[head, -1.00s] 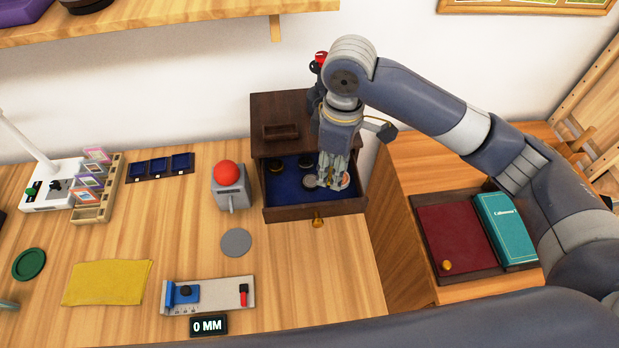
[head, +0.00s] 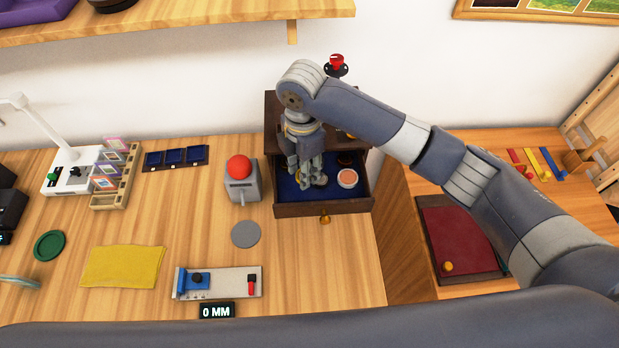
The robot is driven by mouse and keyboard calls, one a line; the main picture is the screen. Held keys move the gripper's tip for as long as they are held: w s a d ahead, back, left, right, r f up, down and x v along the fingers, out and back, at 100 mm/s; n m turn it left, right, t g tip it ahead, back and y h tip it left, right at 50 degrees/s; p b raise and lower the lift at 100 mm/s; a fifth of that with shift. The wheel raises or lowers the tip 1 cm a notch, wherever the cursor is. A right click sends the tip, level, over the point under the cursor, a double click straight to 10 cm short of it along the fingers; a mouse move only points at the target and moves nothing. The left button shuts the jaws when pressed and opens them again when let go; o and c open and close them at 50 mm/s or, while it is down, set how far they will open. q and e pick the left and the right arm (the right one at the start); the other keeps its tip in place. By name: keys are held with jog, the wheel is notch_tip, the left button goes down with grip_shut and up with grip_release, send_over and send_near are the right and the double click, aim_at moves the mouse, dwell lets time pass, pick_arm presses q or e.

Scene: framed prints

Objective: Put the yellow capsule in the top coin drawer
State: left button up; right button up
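The coin drawer (head: 323,209) of a dark wooden cabinet stands pulled out, with a blue lining and a brass knob. A round white-rimmed piece with an orange-pink face (head: 347,178) lies in its right part. Another dark round piece lies behind it. I cannot pick out a yellow capsule for certain. My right gripper (head: 314,183) points down into the left-middle of the drawer. Its fingers hide part of the lining, and I cannot tell whether they are apart or hold something. My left gripper is not in view.
A grey box with a red ball (head: 239,168) stands left of the drawer. A grey disc (head: 245,234), a yellow cloth (head: 123,266) and a measuring gauge (head: 218,282) lie in front. A red-and-black piece (head: 337,66) stands at the back. Bare wood lies right of the gauge.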

aim_at(305, 191)
notch_tip(305, 191, down, 5)
jog(key=shift+f+p, duration=0.1)
jog(key=shift+p, duration=0.55)
jog(key=shift+f, duration=0.4)
jog(key=shift+f, duration=0.15)
jog(key=o, duration=0.7)
jog(key=shift+o, duration=0.2)
notch_tip(305, 191, up, 12)
jog(key=shift+r+b, duration=0.2)
jog(key=shift+b, duration=1.05)
